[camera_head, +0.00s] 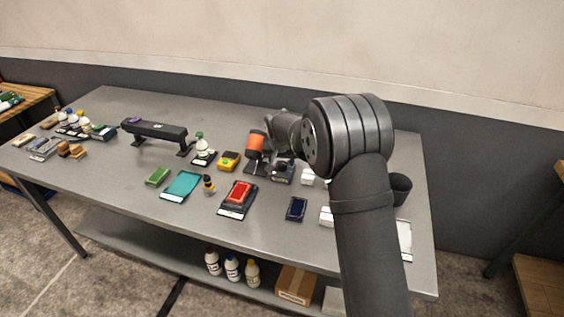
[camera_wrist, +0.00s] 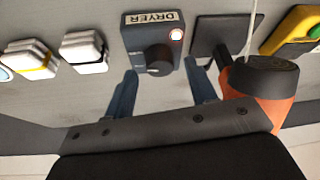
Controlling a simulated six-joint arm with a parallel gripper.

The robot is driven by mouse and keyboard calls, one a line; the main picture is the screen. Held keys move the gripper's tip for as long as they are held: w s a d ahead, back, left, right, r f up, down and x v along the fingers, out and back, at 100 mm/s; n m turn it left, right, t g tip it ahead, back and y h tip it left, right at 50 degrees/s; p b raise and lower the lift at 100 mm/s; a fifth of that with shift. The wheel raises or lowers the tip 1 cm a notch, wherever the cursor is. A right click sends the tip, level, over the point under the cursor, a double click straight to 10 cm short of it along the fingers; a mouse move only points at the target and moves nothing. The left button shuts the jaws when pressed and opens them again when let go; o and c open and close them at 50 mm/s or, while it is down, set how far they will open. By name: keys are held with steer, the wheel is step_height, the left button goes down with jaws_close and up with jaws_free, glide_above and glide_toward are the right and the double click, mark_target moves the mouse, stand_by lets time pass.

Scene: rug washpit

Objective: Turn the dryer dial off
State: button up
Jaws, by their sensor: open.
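The dryer control box (camera_wrist: 152,40) is a dark box with a light label reading DRYER, seen in the wrist view at the top middle. In the head view, the dryer box (camera_head: 282,174) is partly hidden behind my wrist.
An orange and black tool (camera_wrist: 262,88) stands close to my right finger, with a dark plate (camera_wrist: 222,32) behind it. White blocks (camera_wrist: 84,50) lie at left.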

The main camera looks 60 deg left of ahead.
steer(key=shift+w+a+f, duration=0.1)
steer(key=shift+a+f, duration=0.1)
steer(key=shift+f, duration=0.3)
steer(key=c, duration=1)
steer(key=shift+o, duration=0.2)
